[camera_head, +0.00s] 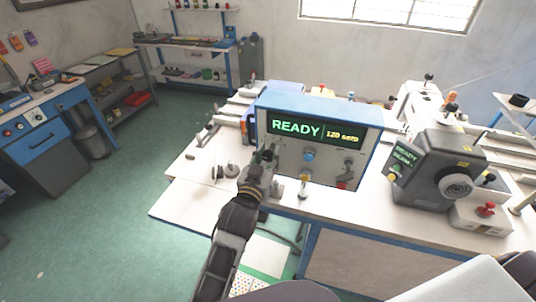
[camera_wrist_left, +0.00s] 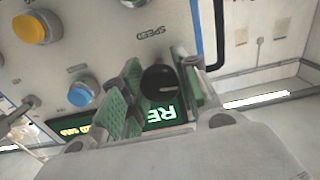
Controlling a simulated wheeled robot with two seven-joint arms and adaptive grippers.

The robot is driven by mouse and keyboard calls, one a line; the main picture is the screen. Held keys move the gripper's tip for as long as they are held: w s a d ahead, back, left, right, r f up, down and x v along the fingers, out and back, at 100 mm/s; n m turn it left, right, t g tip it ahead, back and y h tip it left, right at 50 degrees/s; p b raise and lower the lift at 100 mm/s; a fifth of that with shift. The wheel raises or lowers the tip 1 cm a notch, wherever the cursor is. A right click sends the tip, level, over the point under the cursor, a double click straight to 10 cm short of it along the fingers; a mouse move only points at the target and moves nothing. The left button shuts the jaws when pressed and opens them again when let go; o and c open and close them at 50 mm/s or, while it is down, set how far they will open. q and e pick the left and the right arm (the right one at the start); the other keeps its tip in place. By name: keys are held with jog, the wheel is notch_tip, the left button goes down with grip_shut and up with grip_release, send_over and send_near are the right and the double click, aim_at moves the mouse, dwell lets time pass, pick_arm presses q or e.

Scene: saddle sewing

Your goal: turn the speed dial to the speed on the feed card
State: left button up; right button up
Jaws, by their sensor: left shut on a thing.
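The control box (camera_head: 318,112) stands on the white bench, and its green display reads "READY" and what looks like "120 sets". My left gripper (camera_head: 268,155) is at the lower left of its front panel and hides the dial there. In the left wrist view, the black round speed dial (camera_wrist_left: 160,82) sits between the green pads of my left gripper (camera_wrist_left: 158,92), which is shut on it. The dial's pointer cannot be made out. I cannot pick out a feed card. My right gripper is not in view.
A blue button (camera_head: 309,155) and a red button (camera_head: 342,184) are on the same panel. A dark grey machine (camera_head: 440,165) with a handwheel stands to the right. Small metal parts (camera_head: 232,170) lie left of the box. The green floor at left is open.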

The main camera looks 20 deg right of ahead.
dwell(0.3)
pick_arm(q)
jog(key=o, duration=1)
jog(key=shift+o, duration=0.2)
jog(key=shift+s, duration=0.1)
jog(key=v, duration=1.2)
jog(key=shift+f, duration=0.1)
